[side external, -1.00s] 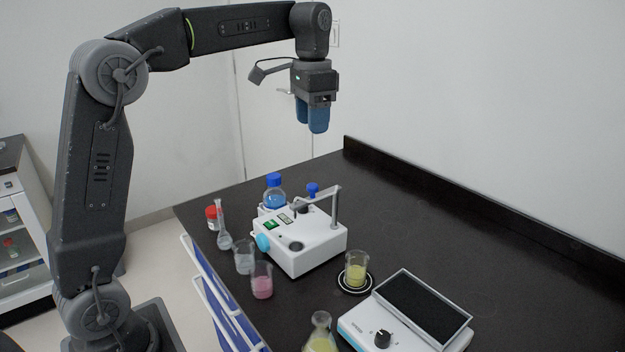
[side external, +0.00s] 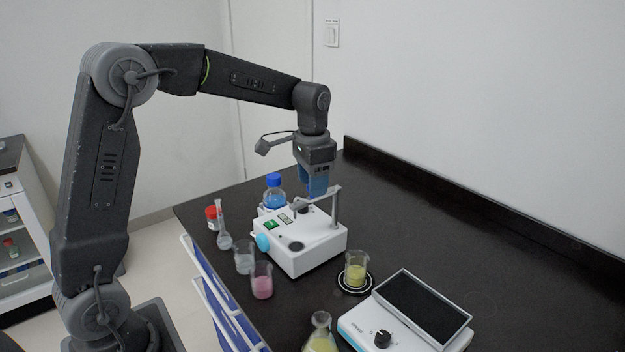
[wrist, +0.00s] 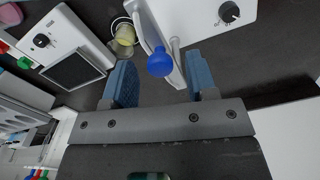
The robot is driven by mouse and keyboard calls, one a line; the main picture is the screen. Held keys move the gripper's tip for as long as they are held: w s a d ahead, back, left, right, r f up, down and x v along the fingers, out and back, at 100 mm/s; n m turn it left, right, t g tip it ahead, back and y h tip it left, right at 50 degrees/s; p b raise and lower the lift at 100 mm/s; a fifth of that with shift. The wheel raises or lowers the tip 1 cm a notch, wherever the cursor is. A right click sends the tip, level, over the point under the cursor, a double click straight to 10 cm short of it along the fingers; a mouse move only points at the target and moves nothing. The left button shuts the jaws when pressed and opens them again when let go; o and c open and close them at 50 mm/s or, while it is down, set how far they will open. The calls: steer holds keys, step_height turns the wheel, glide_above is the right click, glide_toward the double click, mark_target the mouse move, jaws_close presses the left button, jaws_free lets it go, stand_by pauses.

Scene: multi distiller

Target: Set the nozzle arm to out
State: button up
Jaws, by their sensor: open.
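The nozzle arm (side external: 335,208) is a grey post and bar on the white distiller (side external: 318,250). Its blue ball knob (wrist: 160,63) shows between my fingers in the wrist view, with a gap on each side. In the side view my gripper hides this knob. My gripper (side external: 316,192) points down over the far side of the distiller, its blue fingers just behind the nozzle bar. In the wrist view my gripper (wrist: 160,72) is open, one finger on each side of the knob. I cannot tell whether the fingertips reach down to knob height.
A blue-capped bottle (side external: 274,193) stands just left of my gripper. A yellow beaker (side external: 356,270) stands on a round pad right of the distiller. Several glass vessels stand in front and left. A device with a dark panel (side external: 422,308) is at front right. The table's back right is clear.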

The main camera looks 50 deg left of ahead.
steer(key=shift+f, duration=0.1)
jaws_close()
stand_by(0.4)
